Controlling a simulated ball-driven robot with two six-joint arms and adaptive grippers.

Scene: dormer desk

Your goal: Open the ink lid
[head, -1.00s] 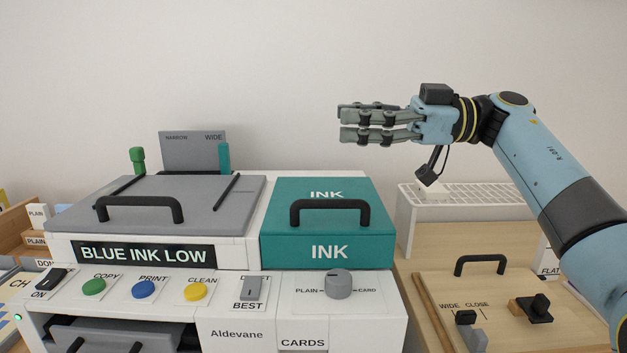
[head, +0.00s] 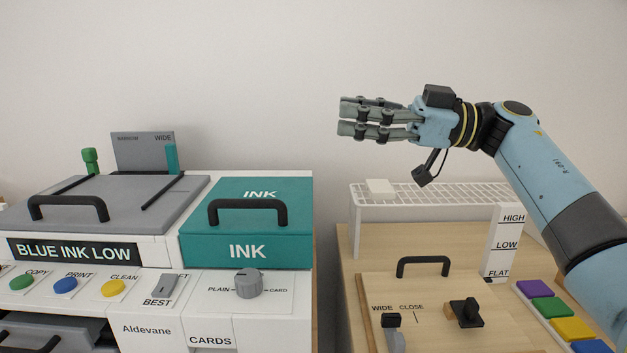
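The teal ink lid (head: 292,225) sits flat and closed on the printer, with "INK" lettered on its top and front. A black bar handle (head: 248,205) stands on it. My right gripper (head: 342,116) is in the air above and to the right of the lid, well apart from it. Its jointed grey fingers point left, stretched out with a gap between them, and hold nothing. My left gripper is out of view.
The printer has a grey cover (head: 120,195) left of the lid and a knob (head: 249,283) below it. At right are a white wire rack (head: 430,192), a wooden board with a black handle (head: 422,262), and coloured pads (head: 572,328).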

